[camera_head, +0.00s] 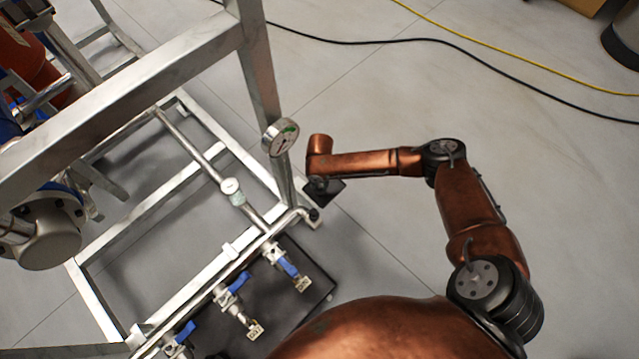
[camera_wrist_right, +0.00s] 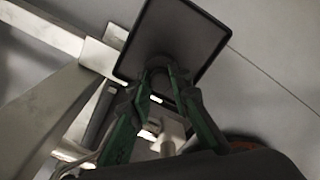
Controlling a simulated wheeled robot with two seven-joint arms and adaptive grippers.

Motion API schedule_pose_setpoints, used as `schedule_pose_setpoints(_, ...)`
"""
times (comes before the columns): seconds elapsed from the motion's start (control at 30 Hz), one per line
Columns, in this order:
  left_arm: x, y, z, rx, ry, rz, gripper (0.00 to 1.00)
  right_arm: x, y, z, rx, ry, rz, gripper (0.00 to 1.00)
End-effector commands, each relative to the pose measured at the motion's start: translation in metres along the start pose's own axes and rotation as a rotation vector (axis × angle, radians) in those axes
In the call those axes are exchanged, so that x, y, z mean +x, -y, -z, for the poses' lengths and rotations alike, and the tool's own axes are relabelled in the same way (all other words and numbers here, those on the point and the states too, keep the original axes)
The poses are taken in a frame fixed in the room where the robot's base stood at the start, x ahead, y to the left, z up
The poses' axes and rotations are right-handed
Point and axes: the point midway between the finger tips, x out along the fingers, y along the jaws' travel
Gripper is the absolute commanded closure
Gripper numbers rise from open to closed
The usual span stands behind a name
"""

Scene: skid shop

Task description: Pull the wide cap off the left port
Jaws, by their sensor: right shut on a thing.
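My right gripper (camera_head: 318,184) is beside the skid's upright post, near the end of a metal pipe (camera_head: 302,214). In the right wrist view its fingers (camera_wrist_right: 165,82) are shut on the round middle part of a dark, flat, square-edged piece, which looks like the wide cap (camera_wrist_right: 188,36). The cap also shows in the head view (camera_head: 332,194), partly behind the gripper. I cannot tell whether the cap touches a port; the left port cannot be made out clearly. My left gripper is not in view.
The metal skid frame (camera_head: 130,90) fills the left. A round gauge (camera_head: 281,138) stands close to my right gripper. Several blue-handled valves (camera_head: 283,266) line the lower pipe, above a dark tray (camera_head: 318,283). Black and yellow cables cross the floor at the back.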

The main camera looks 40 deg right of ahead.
Motion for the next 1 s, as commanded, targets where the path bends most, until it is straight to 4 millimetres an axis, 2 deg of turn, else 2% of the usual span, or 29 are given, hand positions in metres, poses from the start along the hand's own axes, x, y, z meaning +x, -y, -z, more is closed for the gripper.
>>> schedule_pose_setpoints(0.2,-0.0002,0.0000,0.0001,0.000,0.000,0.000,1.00,-0.0004,-0.0002,-0.0001,0.000,0.000,-0.001,0.99)
schedule_pose_setpoints(0.23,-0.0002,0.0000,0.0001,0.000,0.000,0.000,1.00,-0.0004,-0.0002,-0.0001,0.000,0.000,-0.001,0.80)
schedule_pose_setpoints(0.3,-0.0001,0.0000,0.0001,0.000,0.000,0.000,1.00,-0.0005,-0.0002,-0.0002,0.000,0.000,-0.001,0.75)
schedule_pose_setpoints(0.5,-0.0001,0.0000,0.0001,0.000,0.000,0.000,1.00,-0.0004,-0.0002,-0.0001,0.000,0.000,-0.001,0.62)
schedule_pose_setpoints(0.7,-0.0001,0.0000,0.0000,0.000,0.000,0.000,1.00,-0.0004,-0.0002,-0.0001,0.000,0.000,0.000,0.61)
schedule_pose_setpoints(0.93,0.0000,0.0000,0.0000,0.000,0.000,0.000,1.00,-0.0004,-0.0001,-0.0002,0.000,0.000,0.000,0.45)
schedule_pose_setpoints(1.0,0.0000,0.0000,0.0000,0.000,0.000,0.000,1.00,-0.0004,-0.0001,-0.0002,0.000,0.000,0.000,0.44)
